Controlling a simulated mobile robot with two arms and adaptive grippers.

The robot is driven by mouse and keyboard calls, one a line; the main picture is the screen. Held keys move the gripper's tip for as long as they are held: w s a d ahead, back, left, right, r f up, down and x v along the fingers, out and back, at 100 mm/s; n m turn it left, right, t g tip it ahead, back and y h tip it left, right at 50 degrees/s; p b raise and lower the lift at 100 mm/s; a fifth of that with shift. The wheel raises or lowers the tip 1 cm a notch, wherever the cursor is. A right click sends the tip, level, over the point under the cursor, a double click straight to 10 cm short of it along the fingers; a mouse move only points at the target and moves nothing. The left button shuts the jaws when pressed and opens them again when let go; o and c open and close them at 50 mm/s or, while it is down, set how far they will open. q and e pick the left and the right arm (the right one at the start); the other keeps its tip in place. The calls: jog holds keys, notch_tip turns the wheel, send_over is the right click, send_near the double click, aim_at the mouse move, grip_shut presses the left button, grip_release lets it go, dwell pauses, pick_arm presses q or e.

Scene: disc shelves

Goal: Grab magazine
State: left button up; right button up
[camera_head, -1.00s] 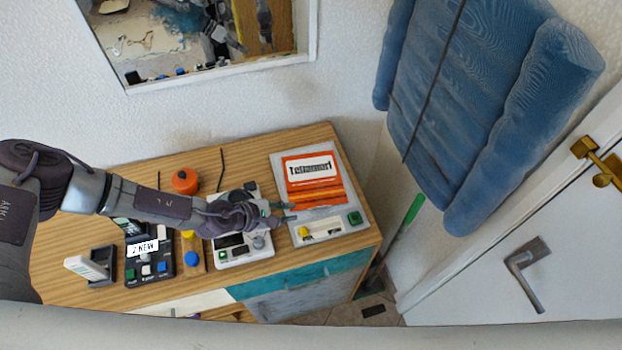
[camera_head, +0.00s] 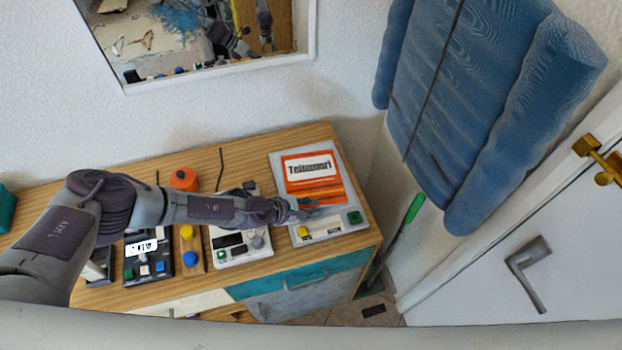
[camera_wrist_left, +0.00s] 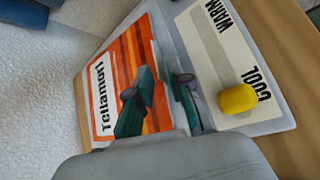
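The magazine (camera_head: 312,172) has an orange and white cover with dark lettering and lies on a grey panel at the right end of the wooden dresser. It also shows in the left wrist view (camera_wrist_left: 105,88). My left gripper (camera_head: 304,209) is over the magazine's near edge, and its dark green fingers stand apart. In the left wrist view the left gripper (camera_wrist_left: 161,85) has one finger over the orange cover and the other over the grey panel beside it. Nothing is held between the fingers. I cannot tell whether a finger touches the magazine. My right gripper is not in view.
Several other button devices and an orange round object (camera_head: 184,179) stand to the left. A blue padded cushion (camera_head: 470,100) and a door (camera_head: 560,260) are at the right.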

pick_arm(q)
jog(key=shift+a, duration=0.1)
grip_shut()
jog(key=shift+r, duration=0.1)
